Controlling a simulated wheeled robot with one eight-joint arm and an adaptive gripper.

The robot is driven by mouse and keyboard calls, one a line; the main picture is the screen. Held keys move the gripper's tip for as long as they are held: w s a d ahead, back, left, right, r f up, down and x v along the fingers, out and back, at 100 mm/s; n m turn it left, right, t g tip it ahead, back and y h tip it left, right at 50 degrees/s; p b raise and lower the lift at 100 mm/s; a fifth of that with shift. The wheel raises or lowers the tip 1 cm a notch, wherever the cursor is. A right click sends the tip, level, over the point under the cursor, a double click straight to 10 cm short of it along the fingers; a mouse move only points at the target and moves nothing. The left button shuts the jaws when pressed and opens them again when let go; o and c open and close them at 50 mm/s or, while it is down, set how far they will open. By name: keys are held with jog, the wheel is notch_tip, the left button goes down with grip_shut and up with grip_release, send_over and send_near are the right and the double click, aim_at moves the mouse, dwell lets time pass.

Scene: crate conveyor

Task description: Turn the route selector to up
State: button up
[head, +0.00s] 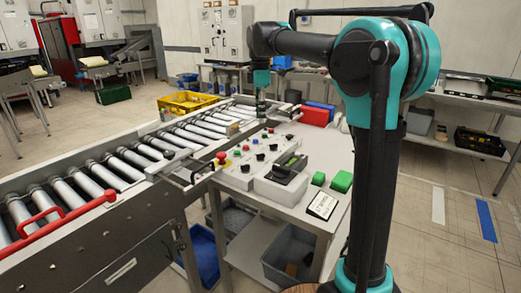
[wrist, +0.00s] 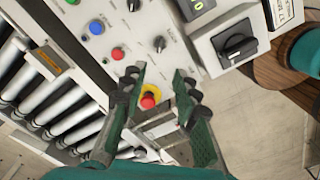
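The sloped grey control panel (head: 235,178) stands on the table beside the conveyor and carries coloured buttons and black knobs. In the wrist view, a black selector knob (wrist: 159,43) with small lettering sits ahead of the fingertips. Other black knobs show at the top (wrist: 134,5) and near the left fingertip (wrist: 132,72). The lettering is too small to read, so I cannot tell which knob is the route selector or where it points. My gripper (wrist: 157,80) is open and empty above the panel; in the head view it hangs downward (head: 261,112) over the panel's far side.
A red emergency stop on a yellow base (wrist: 150,97) shows between my fingers. A large black rotary switch (wrist: 237,47) is on a separate grey box at right. The roller conveyor (head: 130,160) runs along the left. Green blocks (head: 341,181) lie on the table.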

aim_at(260, 154)
notch_tip(260, 154, down, 15)
jog(key=shift+r, duration=0.1)
dwell(0.3)
grip_shut()
